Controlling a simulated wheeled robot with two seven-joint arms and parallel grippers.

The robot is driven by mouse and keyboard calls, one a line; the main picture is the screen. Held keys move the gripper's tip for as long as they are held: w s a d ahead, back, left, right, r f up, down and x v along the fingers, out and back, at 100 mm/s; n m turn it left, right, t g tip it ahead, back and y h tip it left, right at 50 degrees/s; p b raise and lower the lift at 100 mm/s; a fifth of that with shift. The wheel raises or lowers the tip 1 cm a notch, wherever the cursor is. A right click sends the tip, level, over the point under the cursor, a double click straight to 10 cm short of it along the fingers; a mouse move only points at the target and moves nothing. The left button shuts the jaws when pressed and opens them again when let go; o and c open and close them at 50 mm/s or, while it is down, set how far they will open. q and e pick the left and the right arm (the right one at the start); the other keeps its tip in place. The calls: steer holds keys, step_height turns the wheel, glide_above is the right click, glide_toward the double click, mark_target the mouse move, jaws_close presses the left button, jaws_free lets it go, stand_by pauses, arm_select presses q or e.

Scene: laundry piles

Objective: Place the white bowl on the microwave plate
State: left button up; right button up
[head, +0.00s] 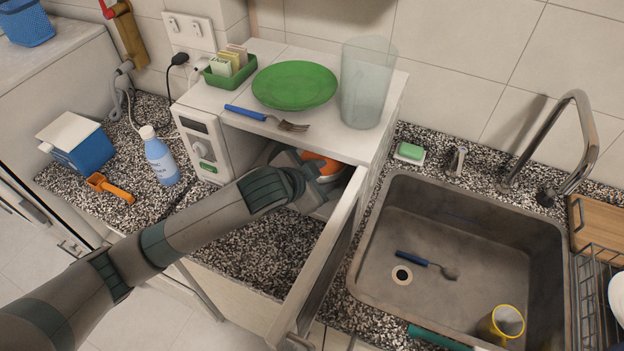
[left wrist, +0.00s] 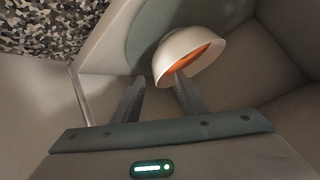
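The white bowl with an orange inside (head: 325,166) is in the open microwave (head: 203,140), partly hidden by my left gripper (head: 297,170). In the left wrist view the bowl (left wrist: 188,57) is tilted, its orange inside facing down and right. A round grey-green surface, apparently the microwave plate (left wrist: 146,30), shows behind it. My left gripper (left wrist: 158,84) has its fingers apart, the bowl's near edge close to the fingertips and overlapping the right one. I cannot tell whether they touch. My right gripper is not in view.
The open microwave door (head: 325,255) stands to the right of my left arm. A green plate (head: 294,85), a fork (head: 266,118) and a clear vase (head: 366,82) are on top of the microwave. The sink (head: 450,230) is at the right.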

arm_select(q)
steer(key=b+v, duration=0.1)
steer(key=v, duration=0.5)
steer(key=shift+s+a+r, duration=0.15)
steer(key=shift+s+a, duration=0.05)
steer(key=shift+s, duration=0.05)
steer(key=shift+c, duration=0.6)
stand_by(0.6)
